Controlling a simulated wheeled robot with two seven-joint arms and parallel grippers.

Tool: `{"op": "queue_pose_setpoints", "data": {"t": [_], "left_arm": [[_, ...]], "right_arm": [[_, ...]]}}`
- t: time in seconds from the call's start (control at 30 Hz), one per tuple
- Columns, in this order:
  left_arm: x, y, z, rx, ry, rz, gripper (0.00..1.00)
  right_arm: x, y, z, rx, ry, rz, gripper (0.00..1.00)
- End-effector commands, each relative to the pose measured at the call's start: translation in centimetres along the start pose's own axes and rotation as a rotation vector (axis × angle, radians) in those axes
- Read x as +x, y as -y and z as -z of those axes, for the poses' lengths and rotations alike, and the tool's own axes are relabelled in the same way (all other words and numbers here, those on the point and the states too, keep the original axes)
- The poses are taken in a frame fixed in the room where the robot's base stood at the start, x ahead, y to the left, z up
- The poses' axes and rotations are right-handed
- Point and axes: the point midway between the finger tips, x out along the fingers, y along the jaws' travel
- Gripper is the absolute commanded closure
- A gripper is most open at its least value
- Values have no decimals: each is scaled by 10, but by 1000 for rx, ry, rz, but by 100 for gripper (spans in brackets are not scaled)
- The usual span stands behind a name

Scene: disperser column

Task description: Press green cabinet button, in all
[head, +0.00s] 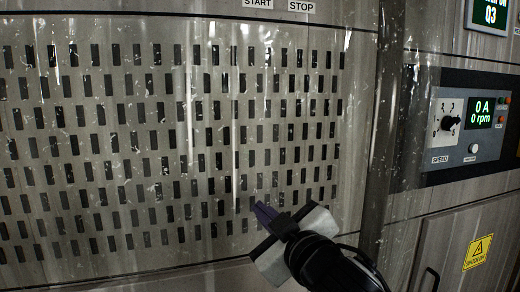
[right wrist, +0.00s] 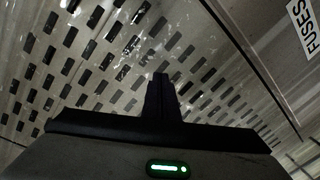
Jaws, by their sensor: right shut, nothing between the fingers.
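No green button shows in either view. A START label (head: 258,4) and a STOP label (head: 302,6) are cut by the top edge of the head view, on the grey cabinet (head: 200,140) with slotted vents. My right gripper (head: 262,212) is low in the head view, in front of the lower right of the vent slots, well below the labels. Its fingers are shut and empty; they also show in the right wrist view (right wrist: 160,82), pointing toward the slotted panel. I cannot tell whether they touch it. My left gripper is not in view.
To the right stands a control panel (head: 465,125) with a speed knob (head: 449,122) and a green-lit display (head: 481,113). A yellow warning sign (head: 478,252) is below it. A FUSES label (right wrist: 305,28) shows in the right wrist view. The space before the vents looks free.

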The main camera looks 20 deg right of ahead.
Motion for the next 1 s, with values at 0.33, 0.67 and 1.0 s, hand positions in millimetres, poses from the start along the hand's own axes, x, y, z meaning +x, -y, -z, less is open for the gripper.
{"op": "queue_pose_setpoints", "data": {"t": [0.33,0.67,1.0], "left_arm": [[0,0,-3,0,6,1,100],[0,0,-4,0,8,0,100],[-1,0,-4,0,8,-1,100]], "right_arm": [[-27,-130,212,-263,-422,-293,100],[-99,-211,330,-419,-643,-509,100],[-113,-222,346,-441,-674,-541,100]]}}
